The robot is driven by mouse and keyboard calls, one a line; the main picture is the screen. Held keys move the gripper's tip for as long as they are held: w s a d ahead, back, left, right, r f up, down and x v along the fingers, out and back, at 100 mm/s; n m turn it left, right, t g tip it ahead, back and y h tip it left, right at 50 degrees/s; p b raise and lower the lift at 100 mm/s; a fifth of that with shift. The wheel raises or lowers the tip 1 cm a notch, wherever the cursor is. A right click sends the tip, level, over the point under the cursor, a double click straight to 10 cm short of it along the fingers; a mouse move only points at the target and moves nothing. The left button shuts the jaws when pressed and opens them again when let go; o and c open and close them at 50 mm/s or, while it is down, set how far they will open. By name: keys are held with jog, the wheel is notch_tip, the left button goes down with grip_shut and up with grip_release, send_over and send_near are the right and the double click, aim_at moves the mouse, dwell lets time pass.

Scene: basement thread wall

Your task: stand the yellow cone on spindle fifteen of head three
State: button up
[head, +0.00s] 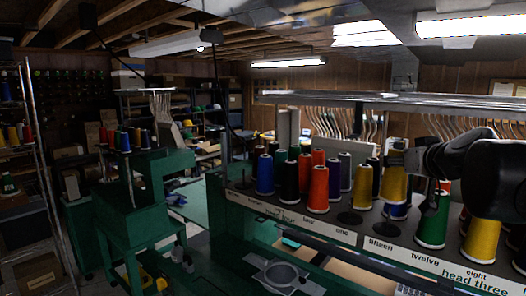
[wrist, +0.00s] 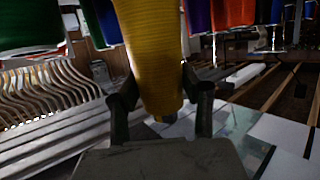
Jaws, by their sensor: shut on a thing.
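My gripper (head: 400,160) is shut on the narrow top of the yellow cone (head: 392,186), which looks upright. In the wrist view the same cone (wrist: 150,50) sits between the two fingers (wrist: 160,108). The rail's label "fifteen" (head: 380,246) is in the head view. A bare dark spindle base (head: 385,229) lies just behind that label. The held cone is above and a little right of this base, apart from it. Its lower end overlaps a blue cone (head: 396,211) in the picture; I cannot tell the gap in depth.
A green cone (head: 433,220) and another yellow cone (head: 482,238) stand to the right. An orange cone (head: 319,190) and several others stand to the left. Another bare base (head: 350,217) is left of fifteen's. A metal bar (head: 340,100) runs above the rows.

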aim_at(398, 193)
jog(key=shift+f+b, duration=2.2)
jog(key=shift+f, duration=1.45)
jog(key=shift+f, duration=0.3)
jog(key=o, duration=1.3)
jog(key=shift+o, duration=0.2)
